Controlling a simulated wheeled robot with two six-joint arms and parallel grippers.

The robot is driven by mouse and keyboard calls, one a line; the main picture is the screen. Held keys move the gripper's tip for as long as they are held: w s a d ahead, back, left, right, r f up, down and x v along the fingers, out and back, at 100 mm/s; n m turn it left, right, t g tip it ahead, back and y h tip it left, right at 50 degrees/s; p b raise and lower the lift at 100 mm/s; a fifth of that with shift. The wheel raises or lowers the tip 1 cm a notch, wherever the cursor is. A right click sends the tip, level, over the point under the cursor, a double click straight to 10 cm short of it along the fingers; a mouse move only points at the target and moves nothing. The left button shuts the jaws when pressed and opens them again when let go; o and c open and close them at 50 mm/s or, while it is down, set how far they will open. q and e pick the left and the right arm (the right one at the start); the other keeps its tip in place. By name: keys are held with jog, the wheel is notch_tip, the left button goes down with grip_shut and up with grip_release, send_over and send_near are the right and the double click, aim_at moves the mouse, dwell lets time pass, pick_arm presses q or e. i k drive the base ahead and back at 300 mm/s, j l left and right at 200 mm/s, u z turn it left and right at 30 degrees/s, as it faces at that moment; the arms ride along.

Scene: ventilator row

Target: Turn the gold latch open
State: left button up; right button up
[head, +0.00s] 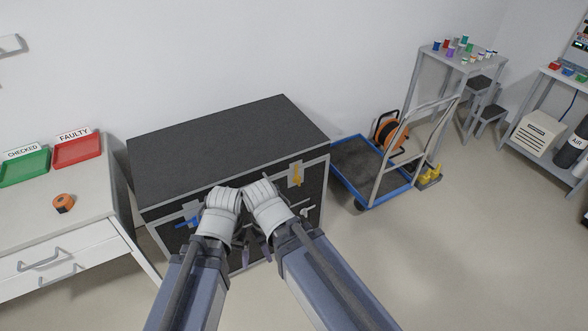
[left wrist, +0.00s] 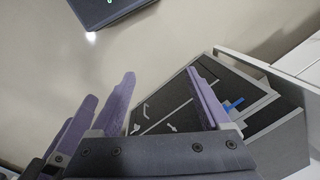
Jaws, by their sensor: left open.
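The gold latch (head: 296,173) is on the upper right of the front of a black case with grey edging (head: 215,145). It looks roughly upright and no gripper touches it. A blue latch (head: 187,221) is on the upper left of the same front; it also shows in the left wrist view (left wrist: 234,104). My left gripper (left wrist: 162,88) is open and empty, in front of the case; its fingers are mostly hidden in the head view. My right wrist (head: 268,208) is beside it, left of the gold latch, and hides its own fingers.
A white drawer cabinet (head: 75,225) with green (head: 24,168) and red (head: 78,150) trays stands at the left. A blue-edged trolley (head: 372,200) stands close to the case's right side. Floor at the front right is clear.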

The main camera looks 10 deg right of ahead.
aim_at(296, 179)
jog(key=i+z, duration=0.15)
jog(key=z, duration=0.25)
jog(key=i+z, duration=0.15)
jog(key=z, duration=0.25)
jog(key=i+z, duration=0.15)
jog(key=z, duration=0.25)
